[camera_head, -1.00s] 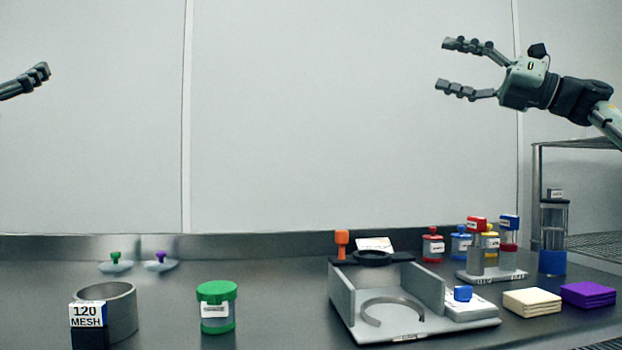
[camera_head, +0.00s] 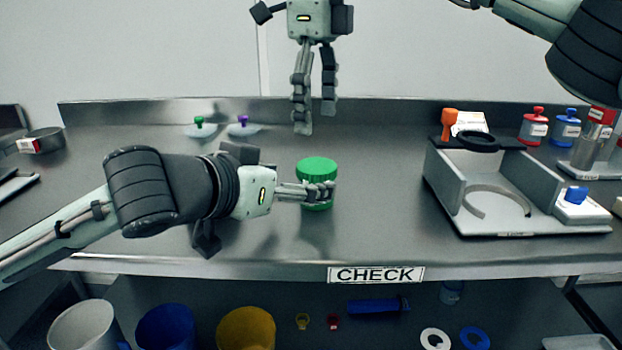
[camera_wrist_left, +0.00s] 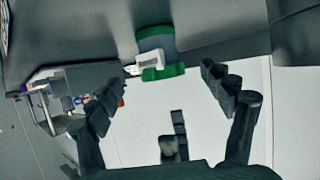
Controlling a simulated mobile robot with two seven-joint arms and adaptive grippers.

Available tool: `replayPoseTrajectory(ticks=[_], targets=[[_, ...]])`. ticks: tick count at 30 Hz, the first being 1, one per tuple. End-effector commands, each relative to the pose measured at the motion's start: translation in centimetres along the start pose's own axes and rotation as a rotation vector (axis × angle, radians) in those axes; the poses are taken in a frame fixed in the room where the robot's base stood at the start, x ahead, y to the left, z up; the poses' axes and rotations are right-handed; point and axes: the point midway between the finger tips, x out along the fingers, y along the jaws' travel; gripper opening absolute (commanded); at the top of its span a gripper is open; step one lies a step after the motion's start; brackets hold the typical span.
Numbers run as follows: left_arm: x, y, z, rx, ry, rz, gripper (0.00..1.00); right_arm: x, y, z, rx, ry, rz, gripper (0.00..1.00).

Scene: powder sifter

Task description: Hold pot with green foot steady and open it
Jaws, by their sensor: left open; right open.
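The pot with a green foot (camera_head: 317,168) stands upright on the steel table, its green lid on. My left gripper (camera_head: 322,193) is open and low beside the pot, its visible fingers overlapping the pot's side; they hide part of the body and label. In the left wrist view the pot shows upside down, with green lid (camera_wrist_left: 164,73) and green foot (camera_wrist_left: 153,32), beyond and between the spread fingers (camera_wrist_left: 160,95). My right gripper (camera_head: 316,120) is open and empty, fingers pointing down above and behind the pot.
A grey tray stand (camera_head: 480,227) with an orange-handled part (camera_head: 449,123) is on the right. Green-knobbed (camera_head: 199,123) and purple-knobbed (camera_head: 243,120) lids lie behind my left arm. Bins, such as the yellow one (camera_head: 246,328), stand below the table edge. The table between pot and stand is clear.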

Motion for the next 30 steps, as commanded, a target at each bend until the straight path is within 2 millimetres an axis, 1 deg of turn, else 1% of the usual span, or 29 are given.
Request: replayPoseTrajectory(ticks=[6,12,16,24,26,30], targets=[[3.5,-0.1,-0.1,-0.001,0.002,-0.002,0.81,0.0,0.0,0.0,0.001,-0.004,0.003,0.74],[5.9,-0.1,-0.2,0.0,0.003,-0.003,0.81,0.0,0.0,0.0,0.001,-0.006,0.004,0.74],[6.7,-0.1,-0.1,-0.001,0.004,-0.002,0.81,0.0,0.0,0.0,0.001,-0.006,0.004,0.74],[6.8,-0.2,-0.1,-0.001,0.004,-0.002,0.81,0.0,0.0,0.0,0.001,-0.006,0.004,0.74],[6.8,-0.2,-0.1,-0.001,0.004,-0.003,0.74,0.0,0.0,0.0,0.001,-0.006,0.004,0.74],[6.8,-0.2,-0.1,-0.001,0.004,-0.003,0.57,0.0,0.0,0.0,0.001,-0.007,0.004,0.74]])
